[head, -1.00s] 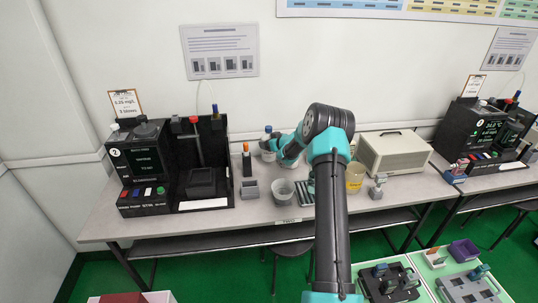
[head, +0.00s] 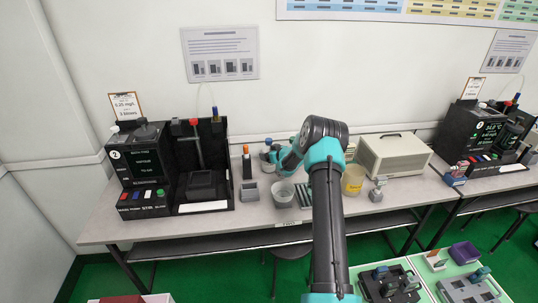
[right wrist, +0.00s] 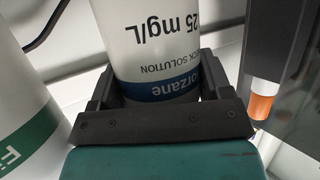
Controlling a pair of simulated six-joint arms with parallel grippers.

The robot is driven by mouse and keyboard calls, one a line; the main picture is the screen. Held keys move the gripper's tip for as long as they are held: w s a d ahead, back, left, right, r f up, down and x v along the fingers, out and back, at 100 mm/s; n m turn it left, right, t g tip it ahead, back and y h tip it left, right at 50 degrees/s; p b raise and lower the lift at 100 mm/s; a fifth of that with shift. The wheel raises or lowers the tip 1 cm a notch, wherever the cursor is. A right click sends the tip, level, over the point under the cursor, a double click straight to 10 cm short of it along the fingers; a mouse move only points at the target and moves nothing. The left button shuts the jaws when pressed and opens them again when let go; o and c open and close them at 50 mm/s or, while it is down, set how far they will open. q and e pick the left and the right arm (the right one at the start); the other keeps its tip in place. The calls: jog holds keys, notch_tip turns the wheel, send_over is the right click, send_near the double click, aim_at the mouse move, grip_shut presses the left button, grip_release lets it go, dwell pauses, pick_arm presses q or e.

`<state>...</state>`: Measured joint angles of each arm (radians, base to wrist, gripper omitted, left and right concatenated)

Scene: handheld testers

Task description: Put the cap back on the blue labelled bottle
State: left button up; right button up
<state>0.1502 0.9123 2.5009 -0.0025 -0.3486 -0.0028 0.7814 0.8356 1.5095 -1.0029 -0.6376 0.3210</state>
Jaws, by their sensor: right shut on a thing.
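My right gripper (right wrist: 160,88) is shut on the blue labelled bottle (right wrist: 165,50), a white bottle with a dark blue band and black print. In the right wrist view its fingers hold it on both sides, and its far end is out of frame. In the head view my right gripper (head: 279,160) is at the back of the bench, and the bottle is mostly hidden by it. A small blue-grey top (head: 268,141) shows there; I cannot tell whether it is a cap. My left gripper is not in view.
A green-labelled bottle (right wrist: 25,105) stands close by in the right wrist view. A black tester (head: 145,165) stands left.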

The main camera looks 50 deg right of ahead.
jog(key=o, duration=1.4)
jog(key=shift+f, duration=0.15)
jog(key=v, duration=1.2)
